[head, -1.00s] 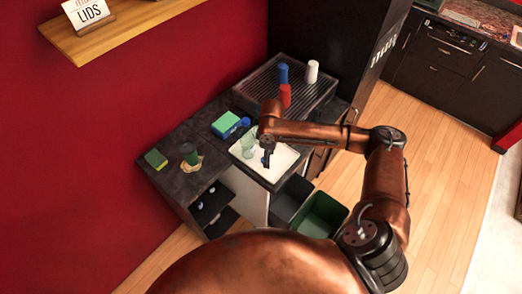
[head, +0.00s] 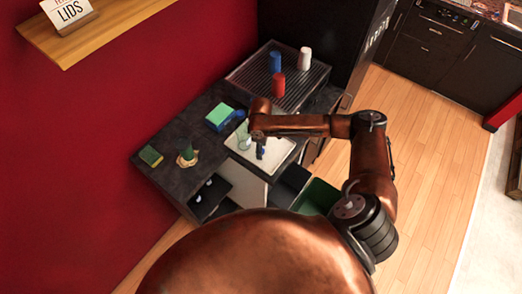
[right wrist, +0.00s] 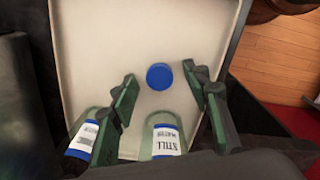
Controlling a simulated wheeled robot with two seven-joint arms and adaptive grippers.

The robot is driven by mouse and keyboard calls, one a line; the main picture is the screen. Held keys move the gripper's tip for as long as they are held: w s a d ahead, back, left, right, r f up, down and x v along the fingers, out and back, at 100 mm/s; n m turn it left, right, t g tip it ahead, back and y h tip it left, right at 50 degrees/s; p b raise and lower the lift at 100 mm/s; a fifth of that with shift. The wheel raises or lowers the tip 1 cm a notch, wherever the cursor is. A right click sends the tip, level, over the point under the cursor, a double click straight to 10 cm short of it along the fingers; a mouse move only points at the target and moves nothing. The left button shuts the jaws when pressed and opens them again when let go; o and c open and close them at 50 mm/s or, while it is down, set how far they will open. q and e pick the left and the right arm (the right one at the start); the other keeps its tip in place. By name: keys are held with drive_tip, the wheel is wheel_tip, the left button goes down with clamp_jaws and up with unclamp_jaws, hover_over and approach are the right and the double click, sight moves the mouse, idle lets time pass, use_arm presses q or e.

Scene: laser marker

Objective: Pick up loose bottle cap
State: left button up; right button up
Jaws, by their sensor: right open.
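The loose blue bottle cap (right wrist: 159,76) lies flat on a white tray (right wrist: 95,20) in the right wrist view. My right gripper (right wrist: 165,80) is open, with its fingers on either side of the cap in that picture and no visible contact. Two clear greenish bottles with blue and white labels, one (right wrist: 165,140) reading "STILL WATER" and another (right wrist: 84,140) to its left, are near the fingers. In the head view my right gripper (head: 261,153) points down over the white tray (head: 283,154); the cap cannot be made out there. My left gripper is not in view.
A green and blue box (head: 219,117) stands left of the tray. Blue (head: 275,62), red (head: 278,85) and white (head: 305,58) cups stand on the ribbed drainer behind. A green bin (head: 318,196) is below the counter. A sponge (head: 150,156) lies at the left.

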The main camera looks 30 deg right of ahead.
drive_tip(key=c, duration=0.8)
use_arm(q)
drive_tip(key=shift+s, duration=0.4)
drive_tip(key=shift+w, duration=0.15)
